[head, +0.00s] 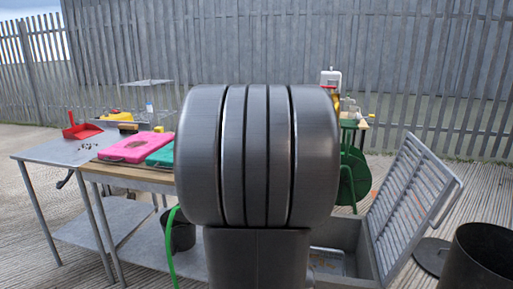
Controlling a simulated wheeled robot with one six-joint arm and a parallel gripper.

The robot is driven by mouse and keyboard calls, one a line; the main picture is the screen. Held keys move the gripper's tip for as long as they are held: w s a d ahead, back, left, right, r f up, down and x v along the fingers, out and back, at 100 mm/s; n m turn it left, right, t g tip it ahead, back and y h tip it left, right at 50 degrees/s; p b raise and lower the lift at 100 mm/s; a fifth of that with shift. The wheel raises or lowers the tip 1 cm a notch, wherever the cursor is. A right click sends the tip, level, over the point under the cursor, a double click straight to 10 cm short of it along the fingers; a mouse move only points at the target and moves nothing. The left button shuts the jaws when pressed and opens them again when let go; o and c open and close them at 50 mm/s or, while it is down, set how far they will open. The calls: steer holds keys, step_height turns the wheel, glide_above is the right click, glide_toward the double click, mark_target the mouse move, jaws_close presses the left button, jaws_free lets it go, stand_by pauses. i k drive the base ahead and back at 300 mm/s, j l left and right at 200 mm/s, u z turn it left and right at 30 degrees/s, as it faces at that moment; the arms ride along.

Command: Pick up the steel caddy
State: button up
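I cannot make out the steel caddy for certain in the head view. A thin grey metal frame or shelf (148,82) shows above the far end of the table, with a small pale bottle-like item below it. It is too small to tell whether this is the caddy. My own arm's dark grey link fills the middle of the view and hides much of what lies behind it. My gripper is not in view.
A metal table (50,152) at left holds a red dustpan (80,127). Pink (135,148) and teal cases lie on a wooden-topped table. A dark bucket (181,235), green hose reel (352,180), open grey crate (340,238) and black bin (482,262) stand around.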

mark_target(340, 269)
steer(key=j+u, duration=0.15)
steer(key=i+l, duration=0.15)
steer(key=k, duration=0.3)
steer(key=i+l+z, duration=0.15)
steer(key=i+z, duration=0.15)
steer(key=i, duration=0.4)
steer(key=i+z, duration=0.3)
steer(key=i, duration=0.35)
